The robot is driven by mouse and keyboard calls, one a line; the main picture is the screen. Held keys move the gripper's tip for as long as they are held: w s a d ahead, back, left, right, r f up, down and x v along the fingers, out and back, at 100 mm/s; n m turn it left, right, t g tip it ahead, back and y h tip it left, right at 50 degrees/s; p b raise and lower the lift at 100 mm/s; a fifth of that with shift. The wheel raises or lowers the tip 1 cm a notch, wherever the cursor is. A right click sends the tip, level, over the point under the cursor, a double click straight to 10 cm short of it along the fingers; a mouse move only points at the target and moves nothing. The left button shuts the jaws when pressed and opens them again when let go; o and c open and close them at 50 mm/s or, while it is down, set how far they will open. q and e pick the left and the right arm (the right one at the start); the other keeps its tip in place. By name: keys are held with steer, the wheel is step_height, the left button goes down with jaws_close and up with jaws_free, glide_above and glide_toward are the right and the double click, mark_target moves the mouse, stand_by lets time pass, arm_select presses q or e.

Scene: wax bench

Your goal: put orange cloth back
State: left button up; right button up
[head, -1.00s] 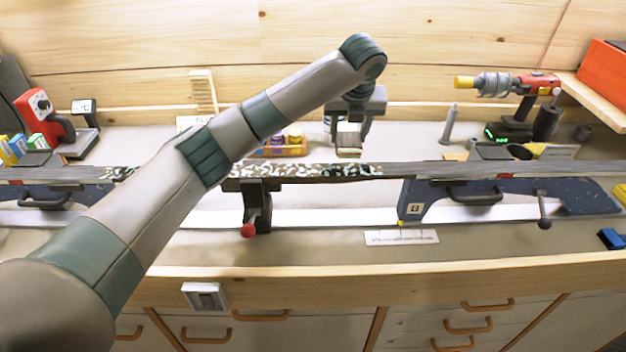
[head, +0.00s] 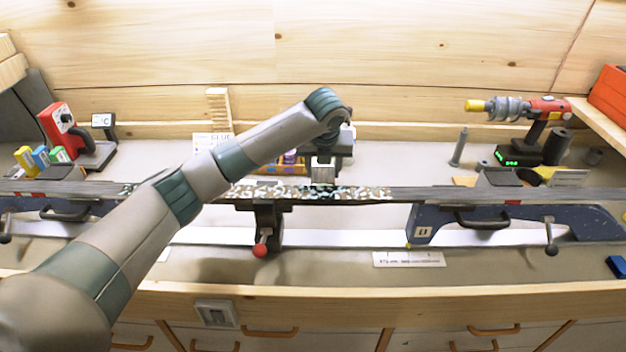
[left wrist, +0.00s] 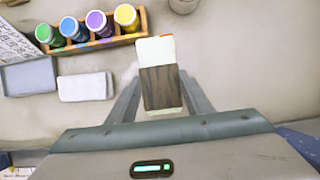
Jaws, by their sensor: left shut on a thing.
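My left gripper (head: 323,160) is shut on a block (left wrist: 160,88), pale at both ends with a dark wood-grain band. A thin orange edge shows at the block's far end in the left wrist view. The block (head: 322,174) also shows in the head view, just behind or above the speckled stretch of the ski (head: 300,192). I cannot tell whether it touches the ski. No whole orange cloth shows clearly. A white folded pad (left wrist: 85,87) lies left of the gripper in the left wrist view. My right gripper is out of view.
A wooden rack (left wrist: 95,42) of coloured bottles stands behind the gripper, beside a grey tray (left wrist: 28,76). A clamp with a red knob (head: 260,251) is under the ski. A red iron (head: 62,125) stands left, a rotary tool (head: 520,110) right. The bench's right rear has free room.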

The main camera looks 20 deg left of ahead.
mark_target(313, 173)
arm_select(q)
steer(key=shift+s+a+f, duration=0.1)
steer(key=shift+a+f, duration=0.3)
steer(key=shift+a, duration=0.25)
steer(key=shift+s+a+f, duration=0.1)
steer(key=shift+a+f, duration=0.3)
steer(key=shift+a, duration=0.25)
steer(key=shift+f+p, duration=1)
steer(key=shift+f, duration=1)
steer(key=shift+f, duration=0.1)
steer(key=o, duration=1)
